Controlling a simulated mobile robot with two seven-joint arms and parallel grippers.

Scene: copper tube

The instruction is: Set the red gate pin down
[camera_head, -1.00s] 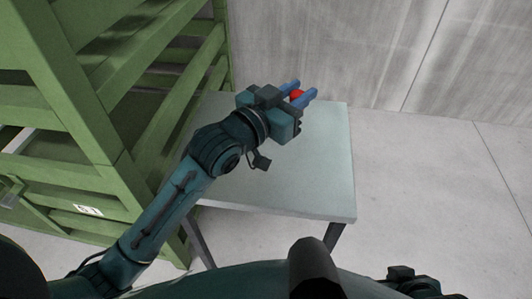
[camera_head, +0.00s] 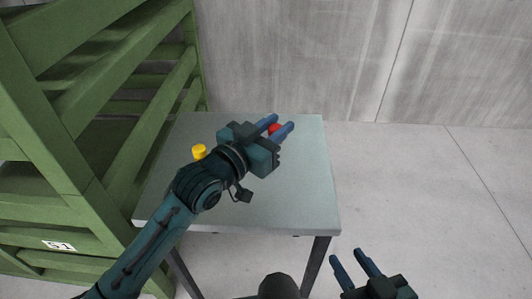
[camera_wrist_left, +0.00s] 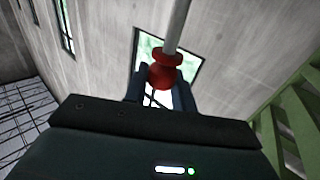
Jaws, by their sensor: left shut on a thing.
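The red gate pin shows its red knob (camera_head: 274,129) between the fingers of my left gripper (camera_head: 281,122) in the head view. In the left wrist view the round red knob (camera_wrist_left: 164,72) sits between the blue fingers, and its grey shaft runs up out of the picture. My left gripper is shut on the pin, over the back part of the grey table (camera_head: 290,200). I cannot tell how high it is held. My right gripper (camera_head: 347,254) is at the bottom right of the head view, off the table's front edge, with its fingers apart and empty.
A yellow object (camera_head: 199,152) stands on the table left of my left gripper, partly hidden by my arm. A green slatted rack (camera_head: 75,110) rises along the table's left side. The table's right and front parts are clear. A grey wall (camera_head: 300,60) stands behind.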

